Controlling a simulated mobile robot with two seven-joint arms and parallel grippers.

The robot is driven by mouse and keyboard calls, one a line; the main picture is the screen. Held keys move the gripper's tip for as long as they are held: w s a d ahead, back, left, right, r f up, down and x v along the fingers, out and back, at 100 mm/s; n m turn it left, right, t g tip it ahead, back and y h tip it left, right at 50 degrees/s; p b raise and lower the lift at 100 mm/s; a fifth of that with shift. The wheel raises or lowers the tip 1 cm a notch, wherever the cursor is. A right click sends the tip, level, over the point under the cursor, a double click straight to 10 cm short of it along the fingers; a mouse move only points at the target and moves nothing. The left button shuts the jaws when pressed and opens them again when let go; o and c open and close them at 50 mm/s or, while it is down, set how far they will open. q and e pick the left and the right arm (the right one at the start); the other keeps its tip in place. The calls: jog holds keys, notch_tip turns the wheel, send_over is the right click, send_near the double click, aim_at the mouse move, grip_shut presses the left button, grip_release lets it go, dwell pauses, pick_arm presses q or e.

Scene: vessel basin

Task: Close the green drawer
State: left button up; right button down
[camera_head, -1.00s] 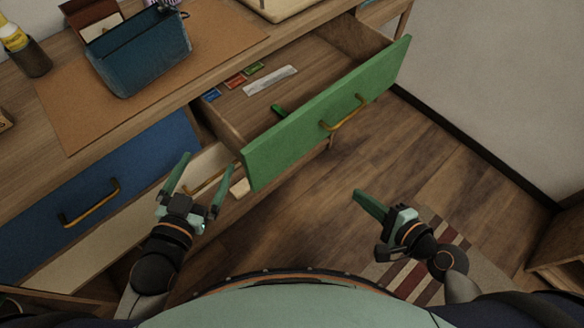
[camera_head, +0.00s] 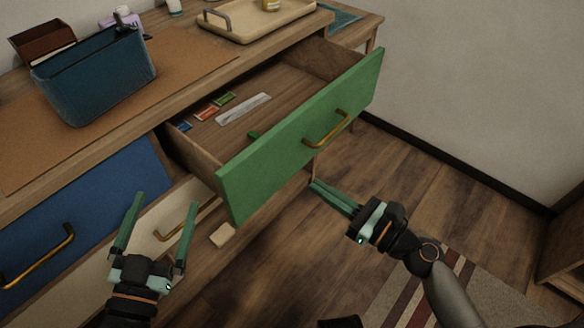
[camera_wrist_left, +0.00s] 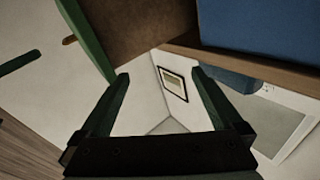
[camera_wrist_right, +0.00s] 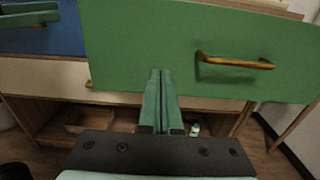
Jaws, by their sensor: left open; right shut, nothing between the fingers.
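The green drawer (camera_head: 300,135) is pulled well out of the desk, with a brass handle (camera_head: 326,130) on its front. Inside lie small coloured packets, a pale ruler-like strip and a green item. My right gripper (camera_head: 314,186) is shut and empty, just below and in front of the drawer front. In the right wrist view the drawer front (camera_wrist_right: 200,30) fills the upper part, with the shut fingers (camera_wrist_right: 160,75) before it and left of the handle. My left gripper (camera_head: 165,205) is open and empty, left of the drawer front, before the cream drawer.
A closed blue drawer (camera_head: 75,215) is at left and a cream drawer (camera_head: 160,225) lies beneath. The desk top holds a blue bin (camera_head: 95,80) and a wooden tray (camera_head: 260,20). Open floor (camera_head: 450,180) lies right of the green drawer, up to the wall.

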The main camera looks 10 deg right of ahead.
aim_at(281, 163)
jog(key=x, duration=0.7)
pick_arm(q)
notch_tip(281, 163, down, 3)
jog(key=shift+a+r+n+g+y, duration=0.1)
jog(key=shift+n+g+y, duration=0.2)
jog(key=shift+g, duration=0.3)
pick_arm(e)
jog(key=shift+w+a, duration=0.3)
jog(key=shift+w, duration=0.05)
